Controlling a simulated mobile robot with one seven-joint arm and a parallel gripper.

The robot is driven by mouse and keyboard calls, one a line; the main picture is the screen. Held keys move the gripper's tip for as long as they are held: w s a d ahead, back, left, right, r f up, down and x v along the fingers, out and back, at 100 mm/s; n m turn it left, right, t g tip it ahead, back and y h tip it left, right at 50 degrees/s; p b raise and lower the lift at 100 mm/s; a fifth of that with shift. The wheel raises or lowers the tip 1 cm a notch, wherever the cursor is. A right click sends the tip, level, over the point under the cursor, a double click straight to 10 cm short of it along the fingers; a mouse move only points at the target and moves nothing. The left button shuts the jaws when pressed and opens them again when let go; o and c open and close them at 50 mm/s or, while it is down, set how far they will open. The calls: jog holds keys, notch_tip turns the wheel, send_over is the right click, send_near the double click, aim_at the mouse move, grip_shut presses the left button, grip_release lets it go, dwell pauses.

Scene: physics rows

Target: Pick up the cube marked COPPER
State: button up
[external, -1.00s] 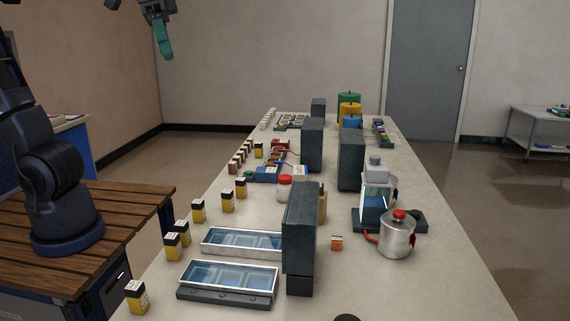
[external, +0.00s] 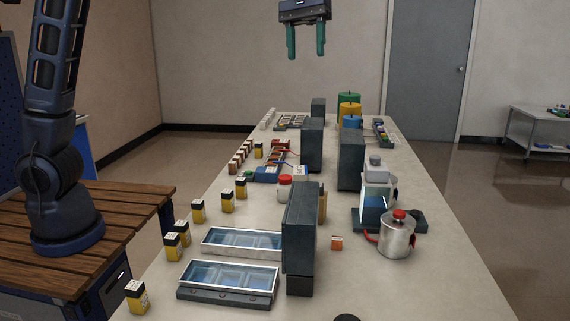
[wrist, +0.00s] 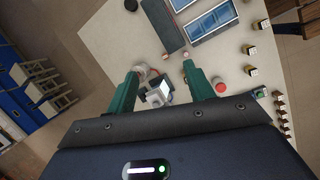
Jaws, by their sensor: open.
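A small orange-copper cube (external: 337,243) with a pale top sits on the long table, between a tall dark block and a metal kettle. Its marking is too small to read. My gripper (external: 305,54) is high above the table, towards its far half, with two green fingers pointing down, apart and empty. In the wrist view my gripper (wrist: 160,70) is spread over the table, with nothing between the fingertips. I cannot surely pick out the cube in that view.
A tall dark block (external: 300,228) stands just left of the cube, and a kettle (external: 397,238) with a red lid stands to its right. Two glassy trays (external: 240,241) lie at the left. More dark blocks (external: 350,160) stand farther back. Bare tabletop lies in front of the cube.

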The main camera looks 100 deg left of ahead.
jog(key=w+a+f+n, duration=0.3)
jog(key=w+a+f, duration=0.2)
jog(key=w, duration=0.3)
jog(key=h, duration=0.1)
send_over(337, 239)
jog(key=a, duration=0.3)
jog(key=shift+n+g, duration=0.3)
jog(key=shift+g, duration=0.1)
notch_tip(337, 239, down, 41)
jog(key=shift+r, duration=0.1)
jog(key=shift+d+x, duration=0.15)
jog(key=shift+x, duration=1.15)
jog(key=shift+d+x, duration=0.15)
jog(key=shift+x, duration=1.15)
jog(key=shift+r, duration=0.1)
grip_shut()
jog(key=shift+w+r, duration=0.1)
jog(key=shift+r, duration=0.05)
